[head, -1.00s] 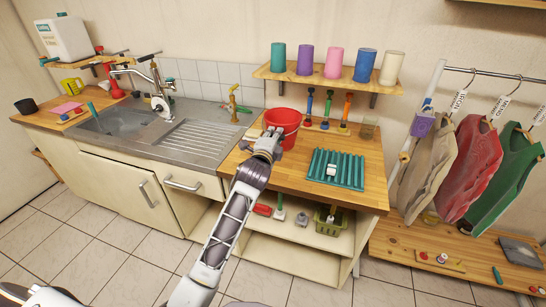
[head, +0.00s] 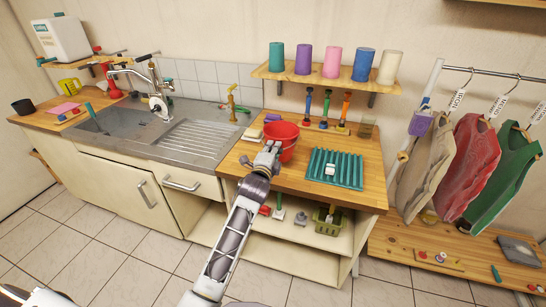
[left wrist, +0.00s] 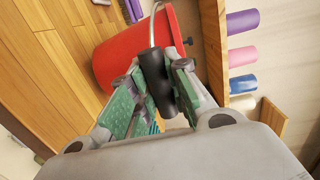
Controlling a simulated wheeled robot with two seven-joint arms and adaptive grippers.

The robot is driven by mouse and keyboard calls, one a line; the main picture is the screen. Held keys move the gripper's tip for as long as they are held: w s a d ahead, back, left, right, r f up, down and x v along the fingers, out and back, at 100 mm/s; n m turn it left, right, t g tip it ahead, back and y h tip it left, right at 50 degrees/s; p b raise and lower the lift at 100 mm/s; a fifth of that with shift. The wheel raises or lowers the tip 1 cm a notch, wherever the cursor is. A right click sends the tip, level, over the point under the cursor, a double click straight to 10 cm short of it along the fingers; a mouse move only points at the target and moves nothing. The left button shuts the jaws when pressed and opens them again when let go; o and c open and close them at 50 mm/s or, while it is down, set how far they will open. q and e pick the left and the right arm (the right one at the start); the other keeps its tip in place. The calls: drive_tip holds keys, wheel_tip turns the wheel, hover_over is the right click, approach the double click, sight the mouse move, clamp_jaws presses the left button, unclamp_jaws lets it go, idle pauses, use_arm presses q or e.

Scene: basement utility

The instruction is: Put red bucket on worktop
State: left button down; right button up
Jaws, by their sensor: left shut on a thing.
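The red bucket (head: 284,133) is at the left part of the wooden worktop (head: 300,183), below the cup shelf. I cannot tell whether its base touches the worktop. My left gripper (head: 268,154) is in front of it, on its near side. In the left wrist view the red bucket (left wrist: 125,55) shows beyond the fingers, with a thin metal handle and a black grip (left wrist: 157,82). My left gripper (left wrist: 162,88) is shut on that black grip. The gripper hides part of the bucket in the head view. My right gripper is not in view.
A teal ribbed rack (head: 335,168) lies right of the bucket. A cream block (head: 251,133) is left of the bucket. The sink counter (head: 165,140) adjoins on the left.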

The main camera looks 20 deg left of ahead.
use_arm(q)
wheel_tip(320, 180, down, 3)
drive_tip(key=shift+r, duration=0.2)
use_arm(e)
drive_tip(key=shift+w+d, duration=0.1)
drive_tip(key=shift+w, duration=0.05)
use_arm(q)
drive_tip(key=c, duration=1.8)
unclamp_jaws()
drive_tip(key=shift+f, duration=0.2)
drive_tip(key=o, duration=0.4)
drive_tip(key=shift+o, duration=0.2)
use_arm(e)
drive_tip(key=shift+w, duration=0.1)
use_arm(q)
drive_tip(key=shift+s, duration=0.1)
drive_tip(key=s, duration=1.1)
drive_tip(key=shift+s+d+r+b, duration=0.2)
drive_tip(key=shift+s+r+b, duration=0.2)
drive_tip(key=shift+r, duration=0.05)
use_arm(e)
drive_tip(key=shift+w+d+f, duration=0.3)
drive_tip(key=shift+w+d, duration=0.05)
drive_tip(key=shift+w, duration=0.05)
